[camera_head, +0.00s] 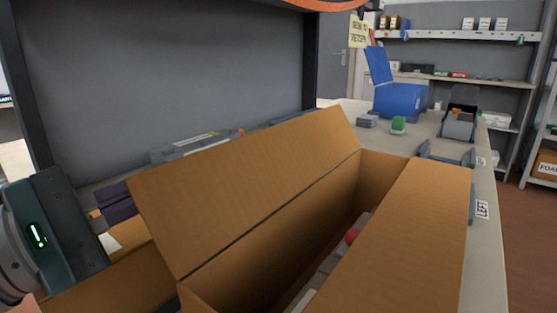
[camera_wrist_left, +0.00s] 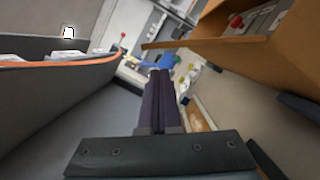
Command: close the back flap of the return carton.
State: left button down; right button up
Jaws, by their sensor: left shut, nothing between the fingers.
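The return carton (camera_head: 385,172) is a brown cardboard box, open at the top, in the lower middle of the head view. Its back flap (camera_head: 245,185) stands up along the far-left edge, tilted away from the opening. Another flap (camera_head: 415,235) spreads out at the right. A grey item and a red round part show inside. My left gripper (camera_head: 117,197) is at the left, beside the outer side of the back flap; its purple fingers are partly hidden by the flap. In the left wrist view the fingers (camera_wrist_left: 160,78) are shut and empty, with the carton (camera_wrist_left: 230,50) at upper right.
A grey panel (camera_head: 170,75) stands behind the carton. Grey packages (camera_head: 195,145) lie between panel and flap. A blue bin (camera_head: 400,100), a green item (camera_head: 398,124) and a dark holder (camera_head: 460,120) stand farther along the bench. Shelves line the back wall.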

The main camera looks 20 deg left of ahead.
aim_at(250, 142)
pick_arm(q)
jog(key=x, duration=0.6)
jog(key=shift+r+p, duration=0.1)
jog(key=shift+p, duration=0.3)
jog(key=shift+w+d, duration=0.45)
jog(key=shift+w, duration=0.15)
pick_arm(e)
jog(key=shift+s+a+r, duration=0.1)
jog(key=shift+a+r, duration=0.05)
jog(key=shift+r, duration=0.4)
pick_arm(q)
jog(key=shift+w+r, duration=0.1)
jog(key=shift+r, duration=0.05)
jog(key=shift+d+m, duration=0.1)
jog(key=shift+m, duration=0.3)
jog(key=shift+r, duration=0.1)
pick_arm(e)
jog(key=shift+s+f, duration=0.1)
jog(key=shift+s, duration=0.6)
